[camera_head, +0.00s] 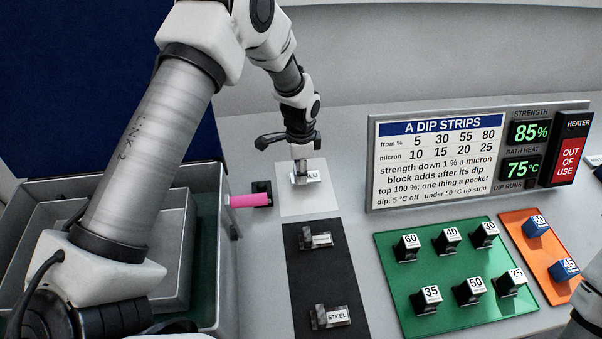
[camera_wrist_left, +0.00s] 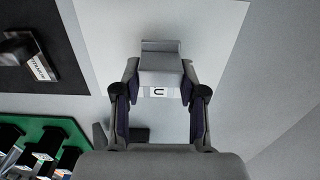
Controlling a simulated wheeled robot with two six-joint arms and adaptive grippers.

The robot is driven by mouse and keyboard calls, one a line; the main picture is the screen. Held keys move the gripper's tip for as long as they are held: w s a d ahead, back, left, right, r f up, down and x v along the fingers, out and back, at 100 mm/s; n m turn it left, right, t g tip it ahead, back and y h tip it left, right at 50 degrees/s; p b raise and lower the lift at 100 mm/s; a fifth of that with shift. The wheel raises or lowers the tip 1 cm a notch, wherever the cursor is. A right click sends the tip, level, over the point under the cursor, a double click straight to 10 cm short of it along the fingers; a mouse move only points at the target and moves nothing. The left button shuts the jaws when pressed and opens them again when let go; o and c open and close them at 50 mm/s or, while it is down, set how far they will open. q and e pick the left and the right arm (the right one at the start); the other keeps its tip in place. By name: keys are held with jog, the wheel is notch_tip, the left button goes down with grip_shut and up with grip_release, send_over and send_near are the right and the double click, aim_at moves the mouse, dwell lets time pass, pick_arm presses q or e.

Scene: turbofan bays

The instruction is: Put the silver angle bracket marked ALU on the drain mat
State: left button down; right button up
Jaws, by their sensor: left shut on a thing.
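The silver angle bracket (camera_head: 301,179) is at a pale square mat (camera_head: 310,202) at the back of the table. Its white label is partly covered, and only the end of the marking, a "U", reads in the left wrist view (camera_wrist_left: 159,91). My left gripper (camera_head: 299,165) points down and is shut on this bracket, with a finger on each side in the left wrist view (camera_wrist_left: 159,100). The bracket is on the mat or just above it; I cannot tell which. My right gripper is out of view.
A black mat (camera_head: 325,268) in front holds a dark bracket (camera_head: 315,239) and a STEEL bracket (camera_head: 330,317). A pink-handled item (camera_head: 247,200) lies left. Grey tank (camera_head: 195,225) is left; numbered blocks stand on green (camera_head: 445,315) and orange (camera_head: 548,290) plates, below a sign (camera_head: 437,165).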

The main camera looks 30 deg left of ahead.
pick_arm(q)
notch_tip(320, 180, down, 2)
jog(key=shift+a+f, duration=0.1)
jog(key=shift+f, duration=0.15)
jog(key=c, duration=0.7)
grip_release()
jog(key=shift+f, duration=0.15)
jog(key=shift+o, duration=0.2)
